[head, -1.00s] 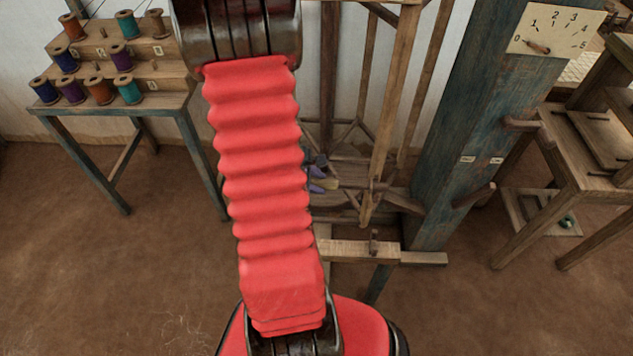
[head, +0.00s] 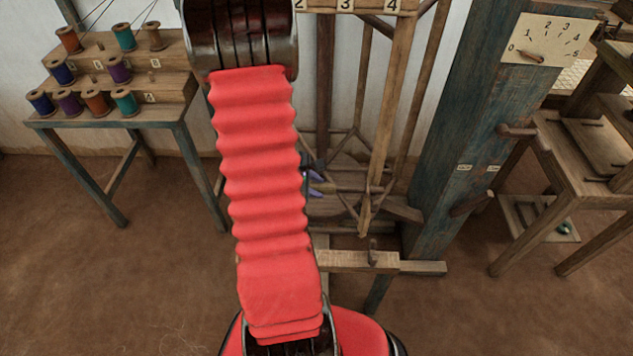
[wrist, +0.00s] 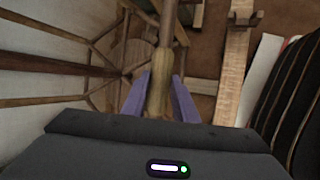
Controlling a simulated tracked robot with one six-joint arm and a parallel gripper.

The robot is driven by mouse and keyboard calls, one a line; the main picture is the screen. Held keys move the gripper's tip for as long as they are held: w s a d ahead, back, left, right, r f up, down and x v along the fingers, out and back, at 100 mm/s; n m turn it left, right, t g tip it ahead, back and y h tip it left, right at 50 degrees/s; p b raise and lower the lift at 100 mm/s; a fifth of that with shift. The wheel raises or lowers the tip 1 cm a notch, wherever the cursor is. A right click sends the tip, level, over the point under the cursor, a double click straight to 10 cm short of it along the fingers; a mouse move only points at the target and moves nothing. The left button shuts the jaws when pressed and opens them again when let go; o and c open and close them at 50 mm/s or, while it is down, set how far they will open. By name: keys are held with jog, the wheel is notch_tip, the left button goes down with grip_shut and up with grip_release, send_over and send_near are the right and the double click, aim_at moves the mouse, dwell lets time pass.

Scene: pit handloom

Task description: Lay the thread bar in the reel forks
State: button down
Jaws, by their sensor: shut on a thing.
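The thread bar (wrist: 158,85), a pale wooden rod with a thicker grip, is held between the two purple fingers of my gripper (wrist: 158,97) in the wrist view. The rod runs on away from the fingers toward the top of that view. In the head view, only bits of the purple fingers (head: 315,183) show beside my red arm sleeve, in front of the wooden reel (head: 385,120). A small upright wooden fork (head: 372,252) stands on a low beam (head: 345,262). It also seems to show in the wrist view (wrist: 243,19), apart from the bar. Any other fork is hidden or unclear.
A blue-green post (head: 440,170) with pegs and a dial (head: 545,42) stands right of the reel. A spool rack (head: 150,88) on a table is at left, a wooden bench (head: 580,150) at right. Brown floor (head: 70,250) is open in front.

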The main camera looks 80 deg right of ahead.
jog(key=shift+f, duration=1.75)
jog(key=c, duration=1.3)
grip_release()
jog(key=shift+c, duration=0.2)
jog(key=v, duration=1.3)
jog(key=shift+a+r, duration=0.25)
